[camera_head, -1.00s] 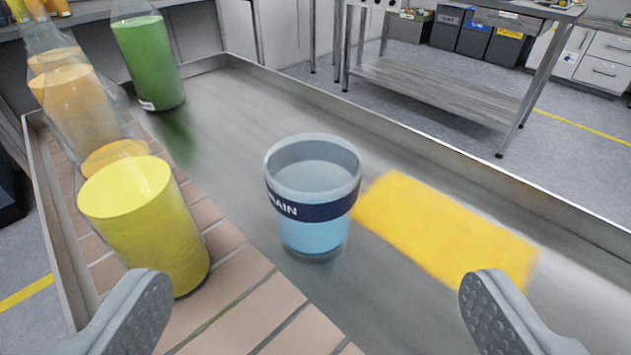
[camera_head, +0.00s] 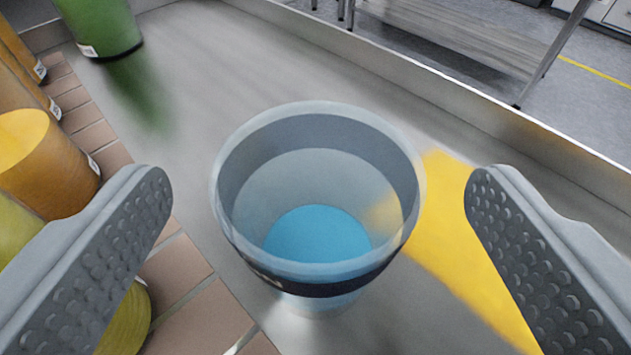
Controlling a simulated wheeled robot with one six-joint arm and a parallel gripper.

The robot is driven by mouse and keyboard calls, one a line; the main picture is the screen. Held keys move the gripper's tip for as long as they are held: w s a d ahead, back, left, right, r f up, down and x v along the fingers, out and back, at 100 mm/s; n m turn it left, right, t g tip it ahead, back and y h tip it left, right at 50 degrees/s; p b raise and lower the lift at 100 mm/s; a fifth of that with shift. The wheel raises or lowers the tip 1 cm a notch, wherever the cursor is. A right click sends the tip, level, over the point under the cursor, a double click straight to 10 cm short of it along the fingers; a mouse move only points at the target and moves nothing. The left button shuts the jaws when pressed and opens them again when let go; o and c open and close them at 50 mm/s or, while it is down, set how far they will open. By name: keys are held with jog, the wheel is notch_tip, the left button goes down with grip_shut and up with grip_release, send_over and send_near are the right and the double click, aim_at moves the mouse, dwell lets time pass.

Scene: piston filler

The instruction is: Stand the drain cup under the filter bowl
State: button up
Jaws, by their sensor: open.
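The drain cup (camera_head: 325,285) is a clear cup with a dark band and a blue bottom. It stands upright on the grey metal surface, in the middle of the view. My gripper (camera_head: 318,190) is open, with one ridged grey finger to the left of the cup and one to the right. Gaps show between the cup and both fingers, so it does not look gripped. The band's lettering is mostly turned out of sight. I cannot identify the filter bowl in this view.
Containers of orange and yellow stuff (camera_head: 45,165) stand on a tiled strip (camera_head: 185,275) at left, close to the left finger. A green container (camera_head: 103,25) stands at the back left. A yellow cloth-like patch (camera_head: 450,225) lies right of the cup. A raised metal rim (camera_head: 450,85) runs behind.

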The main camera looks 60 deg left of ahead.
jog(key=shift+w+a+f, duration=0.2)
jog(key=shift+w+a, duration=0.05)
jog(key=shift+a, duration=0.2)
jog(key=shift+c, duration=0.5)
jog(key=c, duration=1.4)
jog(key=shift+o, duration=0.2)
jog(key=shift+r, duration=0.15)
